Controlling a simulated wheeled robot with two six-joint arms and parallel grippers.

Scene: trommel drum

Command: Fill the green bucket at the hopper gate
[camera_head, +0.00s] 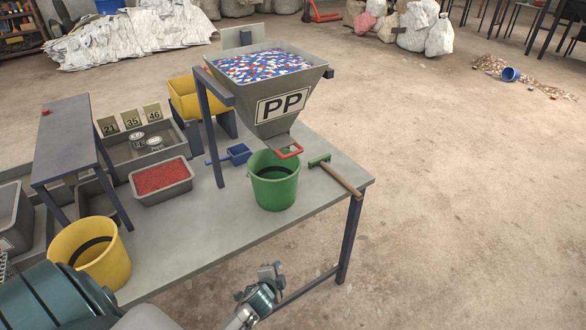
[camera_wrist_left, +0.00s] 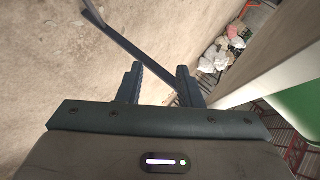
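The green bucket (camera_head: 274,190) stands upright on the grey table, below and slightly left of the hopper gate; no pellets show inside it. The hopper (camera_head: 228,92), labelled PP, holds blue, white and red pellets (camera_head: 262,66). Its gate has a red handle (camera_head: 290,151) above the bucket's rim. My left gripper (camera_head: 270,268) is in front of the table's near edge, below the bucket in the picture and apart from it. In the left wrist view its fingers (camera_wrist_left: 158,75) are spread with nothing between them. My right gripper is not in view.
A brush with a wooden handle (camera_head: 341,179) lies right of the bucket, a blue scoop (camera_head: 238,154) behind left. A tray of red pellets (camera_head: 161,178), a yellow bucket (camera_head: 92,254) and a raised shelf (camera_head: 68,135) stand left.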

